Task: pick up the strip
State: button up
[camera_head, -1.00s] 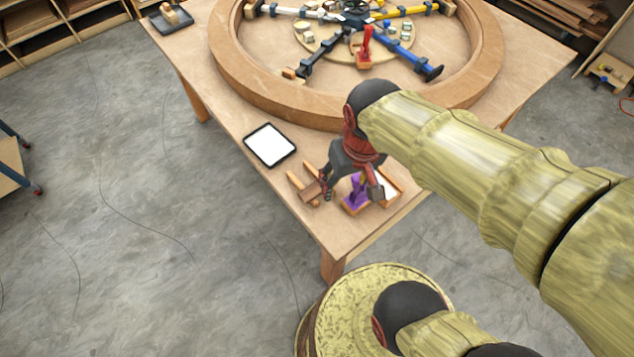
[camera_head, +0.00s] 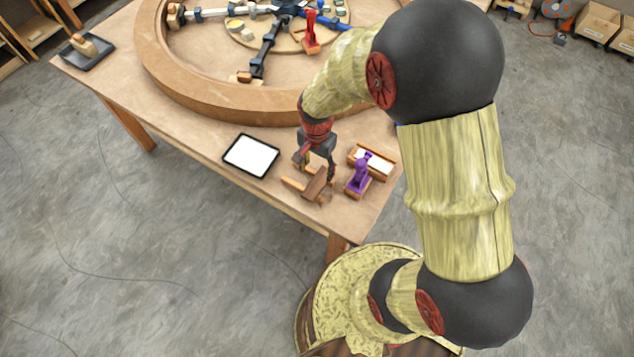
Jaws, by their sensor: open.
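Several small wooden pieces lie near the table's front corner: a narrow light-brown strip (camera_head: 293,184) at the left and a wider, darker brown piece (camera_head: 315,187) right of it. I cannot tell for sure which of them is the task's strip. My gripper (camera_head: 317,174) points down over these pieces with its fingers apart. The darker piece shows just below and between the fingers. Whether the fingers touch it is too small to tell. My gripper partly hides the far ends of the pieces.
A purple clamp-like tool (camera_head: 358,176) stands close right of my gripper, by a wooden tray (camera_head: 386,163) with white inside. A black-framed white tablet (camera_head: 250,156) lies to the left. A large wooden ring (camera_head: 205,102) fills the table's back. The table's front edge is near.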

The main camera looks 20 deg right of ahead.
aim_at(317, 183)
notch_tip(317, 183, down, 7)
jog(key=shift+s+f+b, duration=0.1)
jog(key=shift+b, duration=0.75)
jog(key=shift+c, duration=0.4)
jog(key=c, duration=1.1)
jog(key=shift+c, duration=0.2)
